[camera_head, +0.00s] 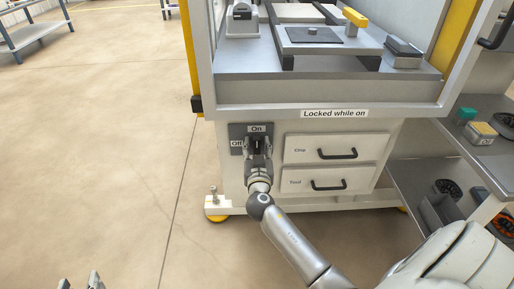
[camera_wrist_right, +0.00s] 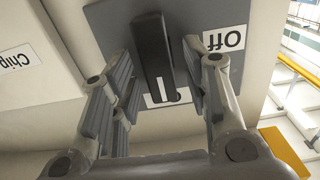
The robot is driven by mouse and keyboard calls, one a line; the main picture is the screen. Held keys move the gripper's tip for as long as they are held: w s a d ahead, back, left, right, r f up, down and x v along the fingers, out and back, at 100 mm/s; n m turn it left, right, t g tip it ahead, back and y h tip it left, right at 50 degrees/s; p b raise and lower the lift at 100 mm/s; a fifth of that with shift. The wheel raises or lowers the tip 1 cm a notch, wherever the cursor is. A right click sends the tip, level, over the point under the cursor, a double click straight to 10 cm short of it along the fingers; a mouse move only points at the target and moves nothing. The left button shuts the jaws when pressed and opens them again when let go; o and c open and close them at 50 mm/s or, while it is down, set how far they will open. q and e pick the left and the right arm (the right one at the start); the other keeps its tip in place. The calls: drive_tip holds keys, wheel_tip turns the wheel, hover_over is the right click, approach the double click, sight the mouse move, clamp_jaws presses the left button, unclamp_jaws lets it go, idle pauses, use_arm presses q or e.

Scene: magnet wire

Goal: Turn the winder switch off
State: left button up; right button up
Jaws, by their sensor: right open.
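The winder switch is a black lever on a grey panel (camera_head: 237,132) at the front left of the machine cabinet. An "On" label (camera_head: 256,129) is above it and an "Off" label (camera_head: 236,143) to its left. In the right wrist view the black lever (camera_wrist_right: 152,48) reaches toward the partly covered On label, and the Off label (camera_wrist_right: 225,39) is clear of it. My right gripper (camera_head: 258,147) is open at the panel, with the lever between its fingers (camera_wrist_right: 158,75) and a visible gap on each side. My left gripper (camera_head: 80,283) shows only its separated fingertips at the bottom left.
Two drawers, Chip (camera_head: 337,149) and Tool (camera_head: 328,180), sit right of the switch. A "Locked while on" label (camera_head: 334,113) is above. Grey shelves (camera_head: 420,185) with parts stand at the right. The floor (camera_head: 90,150) at left is clear.

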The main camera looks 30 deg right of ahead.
clamp_jaws()
